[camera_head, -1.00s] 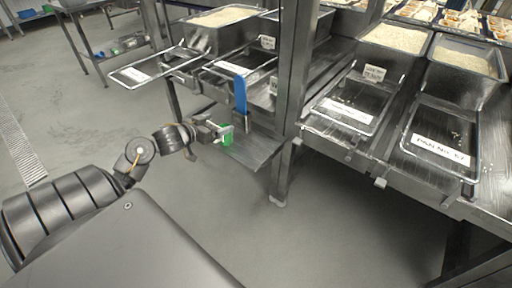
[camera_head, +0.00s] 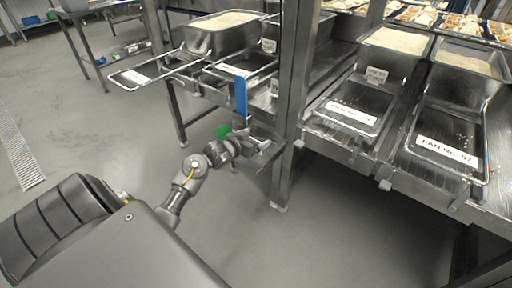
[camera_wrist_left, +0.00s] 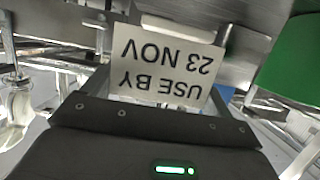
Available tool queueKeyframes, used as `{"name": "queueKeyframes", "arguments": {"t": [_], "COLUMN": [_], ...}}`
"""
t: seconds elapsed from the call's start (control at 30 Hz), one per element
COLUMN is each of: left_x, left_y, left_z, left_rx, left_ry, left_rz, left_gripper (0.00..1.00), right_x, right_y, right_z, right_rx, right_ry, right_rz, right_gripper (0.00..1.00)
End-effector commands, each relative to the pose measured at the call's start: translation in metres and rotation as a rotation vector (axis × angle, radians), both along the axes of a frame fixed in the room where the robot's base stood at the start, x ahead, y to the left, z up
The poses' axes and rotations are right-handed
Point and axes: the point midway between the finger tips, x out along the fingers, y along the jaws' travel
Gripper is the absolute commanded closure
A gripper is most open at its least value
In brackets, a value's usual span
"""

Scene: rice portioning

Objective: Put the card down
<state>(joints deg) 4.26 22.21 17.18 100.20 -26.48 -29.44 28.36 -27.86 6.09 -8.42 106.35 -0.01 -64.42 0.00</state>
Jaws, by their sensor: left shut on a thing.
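A white card (camera_wrist_left: 168,60) printed "USE BY 23 NOV" shows upside down in the left wrist view. My left gripper (camera_wrist_left: 158,95) is shut on it, and the card stands out beyond the fingers. In the head view my left gripper (camera_head: 264,146) is over the low metal shelf (camera_head: 268,166), beside the rack's upright post. Whether the card touches the shelf cannot be told. My right gripper is not in view.
A green object (camera_head: 223,131) is close behind my left wrist. A blue strip (camera_head: 240,97) hangs above the gripper. The metal post (camera_head: 292,110) stands just right of it. Pans of rice (camera_head: 398,38) and labelled empty trays (camera_head: 345,112) fill the rack.

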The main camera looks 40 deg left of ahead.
Motion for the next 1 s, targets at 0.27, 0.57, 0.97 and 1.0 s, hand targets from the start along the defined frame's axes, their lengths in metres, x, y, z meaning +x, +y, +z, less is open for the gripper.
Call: {"name": "queueKeyframes", "arguments": {"t": [0.27,0.57,0.97,1.0], "left_x": [0.006,0.006,0.006,0.006], "left_y": [-0.005,-0.005,-0.005,-0.005], "left_z": [-0.036,-0.039,-0.042,-0.042], "left_rx": [-0.003,0.000,-0.001,-0.001], "left_ry": [0.002,0.000,0.001,0.001], "left_rz": [0.002,0.001,0.000,0.000], "left_gripper": [0.36,0.36,0.00,0.00], "right_x": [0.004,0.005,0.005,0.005], "right_y": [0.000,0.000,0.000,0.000], "right_z": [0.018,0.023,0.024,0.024], "right_rx": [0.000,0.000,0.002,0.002], "right_ry": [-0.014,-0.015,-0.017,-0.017], "right_rz": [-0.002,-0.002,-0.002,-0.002], "right_gripper": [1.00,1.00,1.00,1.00]}}
